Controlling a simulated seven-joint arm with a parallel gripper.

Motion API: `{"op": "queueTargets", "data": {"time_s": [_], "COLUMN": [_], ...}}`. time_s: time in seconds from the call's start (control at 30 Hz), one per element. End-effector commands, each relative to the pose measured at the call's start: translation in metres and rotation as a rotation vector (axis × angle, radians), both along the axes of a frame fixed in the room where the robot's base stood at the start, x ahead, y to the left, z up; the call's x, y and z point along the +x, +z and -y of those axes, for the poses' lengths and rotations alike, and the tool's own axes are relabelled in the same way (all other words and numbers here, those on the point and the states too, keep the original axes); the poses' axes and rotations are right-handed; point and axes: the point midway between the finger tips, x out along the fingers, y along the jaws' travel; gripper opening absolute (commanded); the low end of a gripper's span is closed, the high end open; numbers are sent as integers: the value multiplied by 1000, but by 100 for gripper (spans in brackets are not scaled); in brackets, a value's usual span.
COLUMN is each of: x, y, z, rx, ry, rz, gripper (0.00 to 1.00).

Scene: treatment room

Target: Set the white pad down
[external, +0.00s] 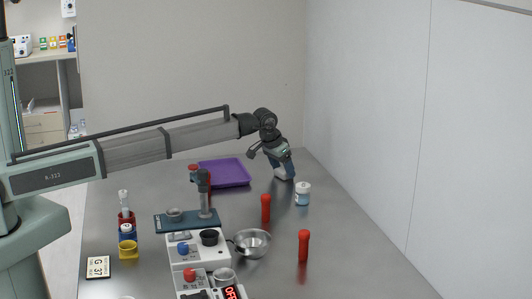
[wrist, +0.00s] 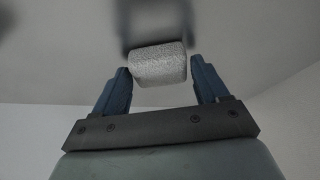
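The white pad (wrist: 158,64) is a small, rough-textured pale block between the two blue fingers of my gripper (wrist: 161,80) in the wrist view. In the external view my gripper (external: 284,168) points down near the back right of the grey table. The pad's white end (external: 284,175) shows there, at or just above the table top. I cannot tell for sure whether it touches the table.
A white-capped jar (external: 303,194) stands just right of my gripper. A purple tray (external: 224,173) lies to its left. Red posts (external: 266,210) (external: 303,247), a metal bowl (external: 252,243) and a teal stand (external: 187,221) are nearer the camera. The table's right side is clear.

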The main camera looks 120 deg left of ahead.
Motion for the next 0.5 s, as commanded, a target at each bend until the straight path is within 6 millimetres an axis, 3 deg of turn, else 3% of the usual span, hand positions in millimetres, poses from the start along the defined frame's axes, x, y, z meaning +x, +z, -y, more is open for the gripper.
{"op": "queueTargets", "data": {"time_s": [0.13, 0.5], "x": [0, -1], "y": [0, 8], "z": [0, 2], "rx": [0, 2], "ry": [0, 0], "rz": [0, 1], "gripper": [88, 88]}}
